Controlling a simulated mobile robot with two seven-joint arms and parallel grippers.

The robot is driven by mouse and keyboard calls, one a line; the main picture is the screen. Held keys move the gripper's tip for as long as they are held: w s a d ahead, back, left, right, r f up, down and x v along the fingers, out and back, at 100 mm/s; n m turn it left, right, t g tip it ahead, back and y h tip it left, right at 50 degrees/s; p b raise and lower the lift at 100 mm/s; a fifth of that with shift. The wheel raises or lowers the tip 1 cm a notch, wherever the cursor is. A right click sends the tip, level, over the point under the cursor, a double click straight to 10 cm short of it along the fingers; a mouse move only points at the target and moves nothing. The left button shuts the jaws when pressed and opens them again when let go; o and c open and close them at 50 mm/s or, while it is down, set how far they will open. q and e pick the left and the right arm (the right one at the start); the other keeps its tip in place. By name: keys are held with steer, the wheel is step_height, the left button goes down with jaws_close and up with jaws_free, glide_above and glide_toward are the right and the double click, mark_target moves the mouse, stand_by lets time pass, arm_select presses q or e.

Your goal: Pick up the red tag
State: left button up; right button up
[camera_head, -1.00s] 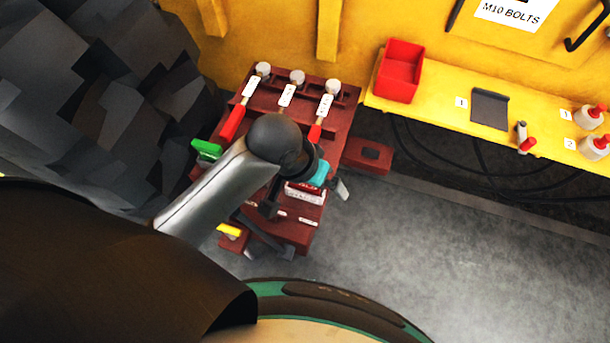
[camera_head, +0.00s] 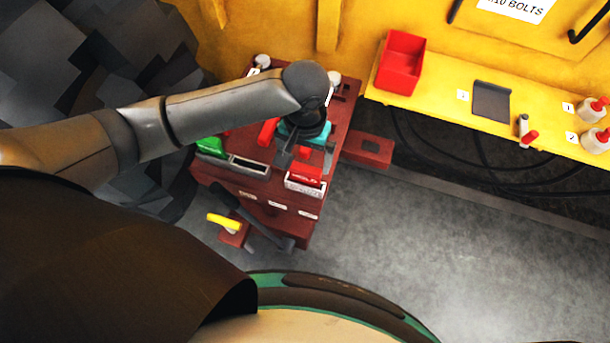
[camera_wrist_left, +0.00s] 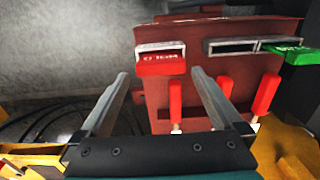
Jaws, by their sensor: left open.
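The red tag (camera_head: 307,174) is a small block with white lettering. It sits in a pale-rimmed slot on the front of the dark red console (camera_head: 328,195). It also shows in the left wrist view (camera_wrist_left: 162,66), still in its holder. My left gripper (camera_head: 306,157) is open and empty over the console, just behind the tag in the head view. In the left wrist view, its fingertips (camera_wrist_left: 160,74) are spread to either side of the tag. I cannot tell how far above the tag they are. My right gripper is not in view.
A green tag (camera_head: 211,146) and an empty slot (camera_head: 249,166) lie left of the red tag. Red-handled levers (camera_wrist_left: 223,88) stand close to my fingers. A yellow handle (camera_head: 224,221) sticks out low at the left. A yellow shelf (camera_head: 445,98) with a red bin (camera_head: 401,65) is at right.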

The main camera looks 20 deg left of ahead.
mark_target(305, 177)
arm_select(q)
step_height(305, 177, down, 4)
steer(key=shift+f+b, duration=0.2)
steer(key=shift+b, duration=0.2)
step_height(305, 177, down, 5)
steer(key=shift+w+f+b, duration=0.1)
steer(key=shift+w+b, duration=0.05)
steer(key=shift+b, duration=0.7)
steer(key=c, duration=1)
